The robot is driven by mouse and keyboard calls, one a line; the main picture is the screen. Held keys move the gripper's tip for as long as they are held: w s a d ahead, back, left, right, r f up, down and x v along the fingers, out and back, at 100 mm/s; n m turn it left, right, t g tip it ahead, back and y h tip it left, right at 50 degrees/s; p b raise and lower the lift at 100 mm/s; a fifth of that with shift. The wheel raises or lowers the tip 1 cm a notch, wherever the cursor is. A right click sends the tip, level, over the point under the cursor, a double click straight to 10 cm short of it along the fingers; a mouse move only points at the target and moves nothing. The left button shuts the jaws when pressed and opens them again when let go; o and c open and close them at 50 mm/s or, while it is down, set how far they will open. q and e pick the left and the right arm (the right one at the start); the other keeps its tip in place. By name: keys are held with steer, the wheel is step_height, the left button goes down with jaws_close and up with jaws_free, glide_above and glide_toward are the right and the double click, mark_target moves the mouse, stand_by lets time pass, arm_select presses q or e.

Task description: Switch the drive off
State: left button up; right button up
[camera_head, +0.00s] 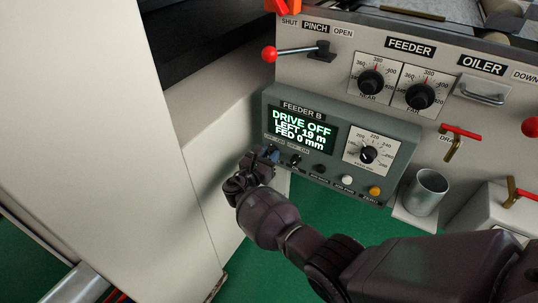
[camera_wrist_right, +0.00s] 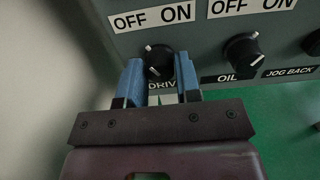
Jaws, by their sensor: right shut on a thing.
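The drive knob (camera_wrist_right: 158,62) is a black rotary switch with a white pointer line, under an "OFF ON" label in the right wrist view. Its pointer tilts up and to the left, toward OFF. My right gripper (camera_wrist_right: 160,78) has its blue fingers shut on the knob, one on each side. In the head view my right gripper (camera_head: 262,160) is at the lower left corner of the Feeder B box (camera_head: 335,110) and hides the drive knob. The box's display (camera_head: 301,130) reads "DRIVE OFF, LEFT 19 m, FED 0 mm". My left gripper is not in view.
The oil knob (camera_wrist_right: 242,50) stands just right of the gripper. Push buttons, including an orange one (camera_head: 375,191), line the box's lower edge. A dial (camera_head: 369,154) sits above them. A metal cup (camera_head: 427,192) stands at right. A pale wall (camera_head: 105,130) is at left.

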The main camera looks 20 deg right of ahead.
steer(key=shift+f, duration=0.1)
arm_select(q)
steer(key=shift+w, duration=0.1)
arm_select(e)
steer(key=o, duration=0.9)
steer(key=shift+o, duration=0.2)
steer(key=shift+s+a, duration=0.35)
steer(key=shift+a, duration=0.15)
arm_select(q)
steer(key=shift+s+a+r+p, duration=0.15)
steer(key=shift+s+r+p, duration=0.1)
steer(key=shift+p, duration=0.6)
arm_select(e)
steer(key=v, duration=0.9)
steer(key=shift+s+a, duration=0.2)
steer(key=shift+s, duration=0.05)
